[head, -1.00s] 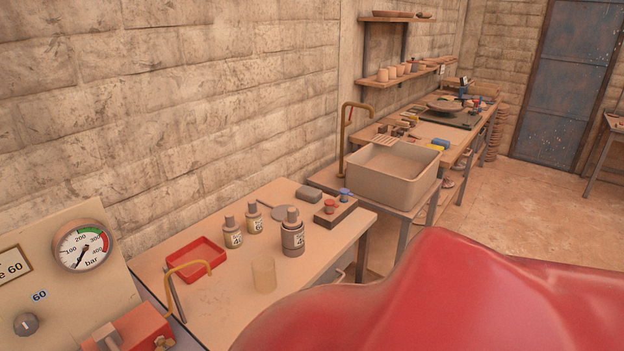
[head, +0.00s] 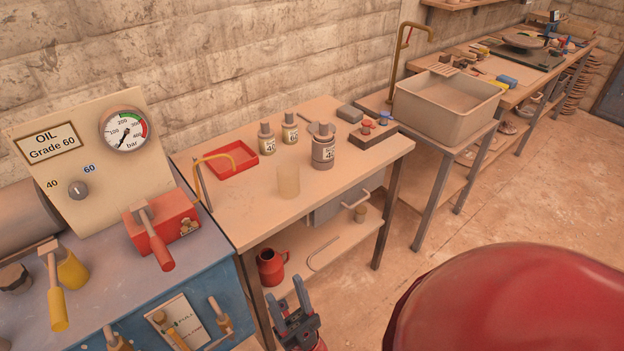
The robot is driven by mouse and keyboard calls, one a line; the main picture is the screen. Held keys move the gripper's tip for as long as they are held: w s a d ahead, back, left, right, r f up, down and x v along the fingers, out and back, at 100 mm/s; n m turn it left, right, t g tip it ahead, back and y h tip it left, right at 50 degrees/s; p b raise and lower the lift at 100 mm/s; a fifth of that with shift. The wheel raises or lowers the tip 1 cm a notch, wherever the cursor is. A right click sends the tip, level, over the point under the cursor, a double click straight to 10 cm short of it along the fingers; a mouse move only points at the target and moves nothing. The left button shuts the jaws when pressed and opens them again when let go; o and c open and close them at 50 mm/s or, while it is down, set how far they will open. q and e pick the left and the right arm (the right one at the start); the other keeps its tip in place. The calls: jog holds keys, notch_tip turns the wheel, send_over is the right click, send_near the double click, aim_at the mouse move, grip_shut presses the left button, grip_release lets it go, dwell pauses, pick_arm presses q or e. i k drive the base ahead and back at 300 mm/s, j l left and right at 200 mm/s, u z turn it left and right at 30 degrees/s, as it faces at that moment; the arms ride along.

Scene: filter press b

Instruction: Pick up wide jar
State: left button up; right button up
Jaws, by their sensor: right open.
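The wide jar (head: 323,152) is a grey-brown container with a narrower cap and a pale label. It stands upright on the wooden table (head: 235,205), right of two slimmer capped bottles (head: 266,138) (head: 290,128). My right gripper (head: 290,300) is open at the bottom of the head view, in front of the table and well below and nearer than the jar. Nothing shows between its fingers. My left gripper is not in view.
A clear beaker (head: 289,181) stands in front of the jar. A red tray (head: 232,160) lies left, a block with red and blue knobs (head: 374,132) right. A red mug (head: 271,267) sits on the lower shelf. The oil bench (head: 90,318) stands left.

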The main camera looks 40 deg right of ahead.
aim_at(287, 173)
jog(key=i+l+z, duration=0.25)
jog(key=z, duration=0.15)
jog(key=i+l+z, duration=0.1)
jog(key=i+z, duration=0.35)
jog(key=k, duration=0.1)
